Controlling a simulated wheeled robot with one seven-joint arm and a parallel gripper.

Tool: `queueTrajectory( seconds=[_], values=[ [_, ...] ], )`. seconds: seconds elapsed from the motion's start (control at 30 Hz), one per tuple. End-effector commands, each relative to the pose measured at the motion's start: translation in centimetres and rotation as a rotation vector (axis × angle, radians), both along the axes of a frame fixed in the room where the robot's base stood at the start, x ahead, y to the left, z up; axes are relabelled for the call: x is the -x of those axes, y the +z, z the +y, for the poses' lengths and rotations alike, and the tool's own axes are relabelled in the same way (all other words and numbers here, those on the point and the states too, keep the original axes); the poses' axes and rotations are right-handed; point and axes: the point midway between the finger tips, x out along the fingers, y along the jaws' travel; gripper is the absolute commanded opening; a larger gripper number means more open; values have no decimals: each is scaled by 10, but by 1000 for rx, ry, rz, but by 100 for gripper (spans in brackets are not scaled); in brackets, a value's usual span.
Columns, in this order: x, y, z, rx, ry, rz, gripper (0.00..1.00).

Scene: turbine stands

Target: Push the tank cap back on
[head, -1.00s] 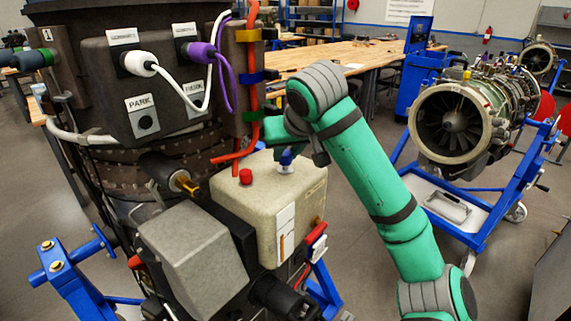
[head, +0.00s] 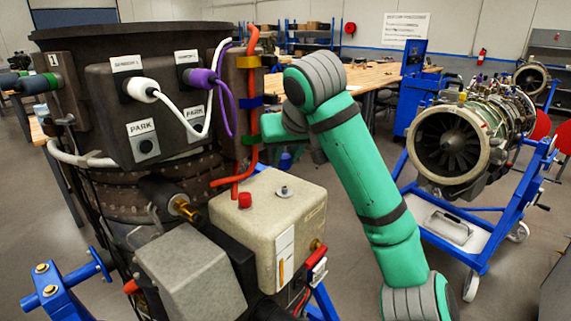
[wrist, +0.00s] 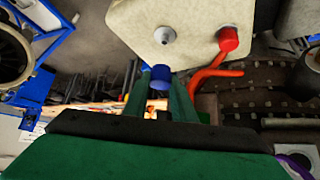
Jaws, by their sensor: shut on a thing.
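The beige tank (head: 268,222) sits on the engine stand at the front. Its grey round filler neck (head: 284,191) is bare on top. It also shows bare in the wrist view (wrist: 164,35). The blue tank cap (wrist: 160,76) is between my gripper's fingertips (wrist: 160,84) in the wrist view, apart from the neck. In the head view, my gripper (head: 287,152) is behind and above the tank, with the blue cap (head: 286,161) low at its tips. The gripper is shut on the cap. The fingers are partly hidden by my arm in the head view.
A red cap (head: 245,200) stands left of the neck, with an orange-red hose (head: 250,165) rising beside it. A dark connector box with white and purple cables (head: 160,100) is at the left. A turbine on a blue stand (head: 450,145) is at the right.

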Motion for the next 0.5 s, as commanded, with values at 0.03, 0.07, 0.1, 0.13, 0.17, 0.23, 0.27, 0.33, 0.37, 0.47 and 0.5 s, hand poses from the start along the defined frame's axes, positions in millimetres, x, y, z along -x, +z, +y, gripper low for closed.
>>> queueTrajectory(
  seconds=[0.03,0.07,0.1,0.13,0.17,0.23,0.27,0.33,0.37,0.47,0.5],
  values=[
    [0,-3,-1,-1,-1,0,0],
    [0,-4,-1,-1,-1,0,0],
    [0,-7,-1,0,-1,1,0],
    [0,-9,-1,0,-1,1,0],
    [0,-11,-1,1,-1,2,0],
    [0,-17,-1,1,-1,2,0],
    [0,-19,-1,0,-1,1,0],
    [0,-26,-1,0,-1,1,0],
    [0,-29,-1,0,-1,1,0],
    [0,-37,0,-1,0,2,0],
    [0,-40,0,-1,0,1,0]
  ],
)
